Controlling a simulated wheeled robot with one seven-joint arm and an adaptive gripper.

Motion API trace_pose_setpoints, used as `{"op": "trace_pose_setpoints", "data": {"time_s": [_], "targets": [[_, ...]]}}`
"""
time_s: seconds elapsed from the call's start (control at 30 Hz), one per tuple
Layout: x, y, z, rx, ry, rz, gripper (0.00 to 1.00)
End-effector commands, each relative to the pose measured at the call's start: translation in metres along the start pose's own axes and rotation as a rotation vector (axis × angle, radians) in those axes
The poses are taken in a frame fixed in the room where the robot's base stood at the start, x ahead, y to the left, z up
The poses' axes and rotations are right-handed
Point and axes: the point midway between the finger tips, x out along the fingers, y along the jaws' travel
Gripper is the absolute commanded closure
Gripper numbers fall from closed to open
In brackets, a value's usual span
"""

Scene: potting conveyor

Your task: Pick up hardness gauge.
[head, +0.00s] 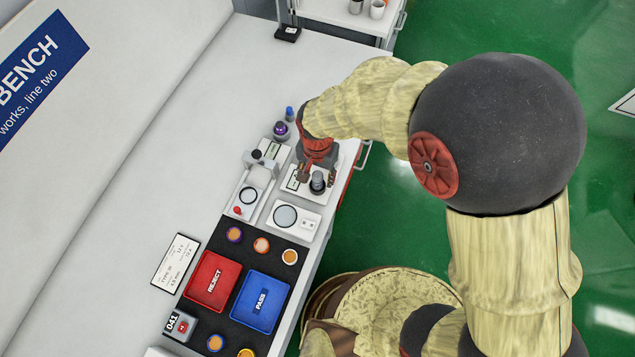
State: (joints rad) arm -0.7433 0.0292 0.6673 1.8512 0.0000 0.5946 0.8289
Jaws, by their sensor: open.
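My gripper (316,178) is over the bench near its right edge, pointing down. Its fingers are apart, around or just above a small dark round-topped object (318,186), which looks like the hardness gauge. That object stands on a pale plate (298,189) with a small label. The gripper partly hides both, and I cannot tell whether the fingers touch the object.
A purple-topped item (281,130) is behind. The red REJECT tray (206,284) and blue PASS tray (261,303) lie nearer, among several small round cups. The left bench surface is clear.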

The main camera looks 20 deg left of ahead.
Motion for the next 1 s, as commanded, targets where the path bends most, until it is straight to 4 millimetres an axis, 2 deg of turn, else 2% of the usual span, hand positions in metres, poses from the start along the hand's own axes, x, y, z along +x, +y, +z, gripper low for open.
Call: {"op": "trace_pose_setpoints", "data": {"time_s": [0.03, 0.13, 0.37, 1.0], "targets": [[0.01, 0.0, 0.0, 0.0, -0.002, 0.002, 0.55], [0.02, 0.0, 0.0, 0.0, -0.001, 0.001, 0.55], [0.021, 0.0, 0.0, 0.0, 0.001, -0.001, 0.55], [0.021, 0.0, 0.0, 0.0, 0.001, -0.001, 0.91]]}}
